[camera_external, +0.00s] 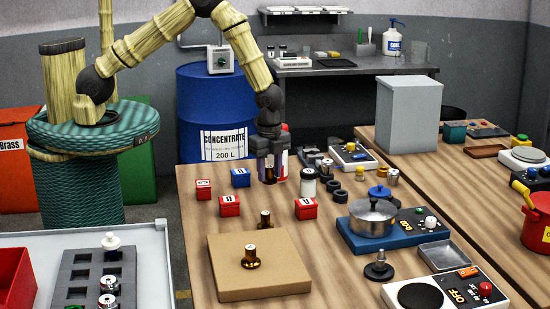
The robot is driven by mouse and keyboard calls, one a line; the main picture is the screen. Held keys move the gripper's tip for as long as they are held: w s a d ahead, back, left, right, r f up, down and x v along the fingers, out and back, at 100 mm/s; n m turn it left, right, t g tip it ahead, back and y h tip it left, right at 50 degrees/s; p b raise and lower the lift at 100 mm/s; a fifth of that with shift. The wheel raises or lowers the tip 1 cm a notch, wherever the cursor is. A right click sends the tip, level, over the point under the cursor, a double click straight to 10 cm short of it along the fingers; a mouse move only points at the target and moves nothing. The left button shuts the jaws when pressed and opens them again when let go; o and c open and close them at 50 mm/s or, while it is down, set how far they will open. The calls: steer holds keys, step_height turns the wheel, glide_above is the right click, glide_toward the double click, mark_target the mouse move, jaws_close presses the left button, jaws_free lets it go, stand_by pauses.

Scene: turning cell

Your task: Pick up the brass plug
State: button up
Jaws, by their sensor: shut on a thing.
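My gripper (269,172) points down over the far part of the wooden table. It is shut on a small brass-coloured piece (270,174), which looks like the brass plug. The fingers hide most of it, and I cannot tell whether it touches the table.
The brown board (290,279) lies at the table's front left. Red boxes (306,209) and a blue box (240,178) stand near my gripper. A white-and-purple can (280,160) is close behind it. A pot (372,218) stands on a blue cooker to the right.

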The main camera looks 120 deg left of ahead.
mark_target(270, 167)
steer(key=shift+r+b, duration=0.3)
steer(key=shift+r, duration=1.4)
steer(key=shift+w, duration=0.1)
steer(key=w+d+r, duration=0.1)
steer(key=w+d, duration=0.3)
steer(key=d, duration=0.4)
steer(key=w+d+r+m+b, duration=0.1)
steer(key=w+d, duration=0.4)
steer(key=d, duration=0.4)
steer(key=w+d+r, duration=0.1)
steer(key=w+d, duration=0.4)
steer(key=d, duration=0.4)
steer(key=shift+w+d+r+b, duration=0.15)
steer(key=shift+d+r+b, duration=0.05)
steer(key=shift+r+b, duration=0.2)
steer(key=shift+f, duration=0.1)
steer(key=shift+f+p, duration=1.05)
steer(key=shift+f, duration=2.05)
